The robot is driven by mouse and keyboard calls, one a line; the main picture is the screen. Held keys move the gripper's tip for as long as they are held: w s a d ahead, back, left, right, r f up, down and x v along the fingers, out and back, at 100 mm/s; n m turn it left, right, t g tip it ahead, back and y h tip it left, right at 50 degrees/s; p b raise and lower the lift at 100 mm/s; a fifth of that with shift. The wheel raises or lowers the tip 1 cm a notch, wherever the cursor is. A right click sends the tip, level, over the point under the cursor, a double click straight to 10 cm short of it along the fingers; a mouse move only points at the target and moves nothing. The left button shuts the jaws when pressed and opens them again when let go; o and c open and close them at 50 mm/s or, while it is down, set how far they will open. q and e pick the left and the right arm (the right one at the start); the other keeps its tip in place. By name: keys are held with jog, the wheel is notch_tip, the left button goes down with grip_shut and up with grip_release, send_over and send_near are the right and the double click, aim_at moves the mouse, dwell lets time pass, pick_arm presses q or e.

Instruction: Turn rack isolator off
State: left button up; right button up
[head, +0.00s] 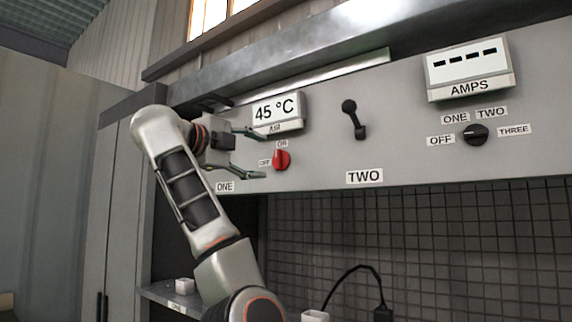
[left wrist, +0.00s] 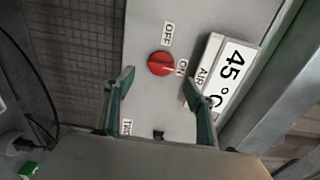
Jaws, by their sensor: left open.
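A red rotary knob (head: 281,159) sits on the grey panel, with an ON label above it and an OFF label to its left. In the left wrist view the red knob (left wrist: 160,64) has a pale mark pointing toward the ON label (left wrist: 180,67); the OFF label (left wrist: 167,34) is above it. My left gripper (head: 262,154) is open and empty just left of the knob, its fingers pointing toward it. In the left wrist view the fingers (left wrist: 158,78) are spread, with the knob just beyond the gap between their tips. My right gripper is in neither view.
The 45 °C AIR display (head: 276,112) protrudes just above the knob, close to my upper finger. A black lever (head: 353,118) above the TWO label, an AMPS display (head: 468,67) and a black selector (head: 476,134) are further right. A dark tiled recess (head: 450,245) lies below the panel.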

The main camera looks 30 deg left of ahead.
aim_at(276, 159)
pick_arm(q)
jog(key=shift+w+d+r+p, duration=0.15)
jog(key=shift+w+p, duration=0.3)
jog(key=shift+w, duration=0.7)
jog(key=w+p, duration=0.1)
jog(key=w, duration=0.2)
jog(key=shift+w+d, duration=0.1)
jog(key=shift+w, duration=0.8)
jog(key=c, duration=1.1)
jog(key=shift+c, duration=0.2)
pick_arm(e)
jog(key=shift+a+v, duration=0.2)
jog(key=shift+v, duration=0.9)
